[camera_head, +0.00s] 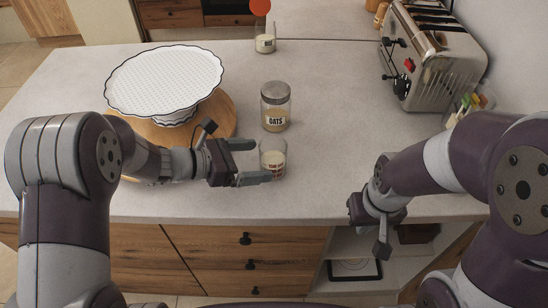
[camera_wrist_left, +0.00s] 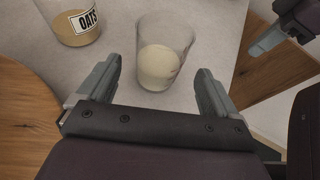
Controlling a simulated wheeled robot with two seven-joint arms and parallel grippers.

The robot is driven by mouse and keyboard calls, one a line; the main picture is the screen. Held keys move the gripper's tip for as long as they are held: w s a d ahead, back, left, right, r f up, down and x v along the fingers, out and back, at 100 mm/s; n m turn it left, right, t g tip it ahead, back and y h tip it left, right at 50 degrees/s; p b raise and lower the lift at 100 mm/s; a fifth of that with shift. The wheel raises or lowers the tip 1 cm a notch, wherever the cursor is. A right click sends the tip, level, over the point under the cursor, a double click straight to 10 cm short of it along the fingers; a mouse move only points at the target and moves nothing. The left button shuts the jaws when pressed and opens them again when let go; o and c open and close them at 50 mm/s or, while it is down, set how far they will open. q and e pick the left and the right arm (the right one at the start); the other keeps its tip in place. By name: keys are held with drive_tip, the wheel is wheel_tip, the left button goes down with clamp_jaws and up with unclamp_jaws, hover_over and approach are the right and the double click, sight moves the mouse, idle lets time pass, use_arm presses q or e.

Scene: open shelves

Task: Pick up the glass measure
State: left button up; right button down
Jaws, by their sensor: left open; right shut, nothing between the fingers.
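The glass measure (camera_head: 272,158) is a small clear glass with pale contents and printing, upright on the counter near its front edge. My left gripper (camera_head: 250,161) is open just left of it, fingers pointing at it. In the left wrist view the glass measure (camera_wrist_left: 160,60) stands between and slightly beyond the open fingertips (camera_wrist_left: 160,76), with no clear contact. My right gripper (camera_head: 383,247) is shut and empty, pointing down in front of the counter edge on the right. A similar glass (camera_head: 265,42) stands at the far side of the counter.
An oats jar (camera_head: 275,108) stands close behind the glass measure. A white cake stand (camera_head: 165,82) on a round wooden board (camera_head: 222,120) is on the left. A toaster (camera_head: 432,62) stands at the right back. The counter right of the glass is clear.

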sight(261, 160)
use_arm(q)
drive_tip(key=x, duration=0.5)
drive_tip(key=shift+d+p, duration=0.1)
drive_tip(key=shift+p, duration=0.3)
drive_tip(key=c, duration=1.1)
wheel_tip(261, 160, up, 10)
drive_tip(key=shift+r, duration=0.1)
drive_tip(key=shift+c, duration=0.2)
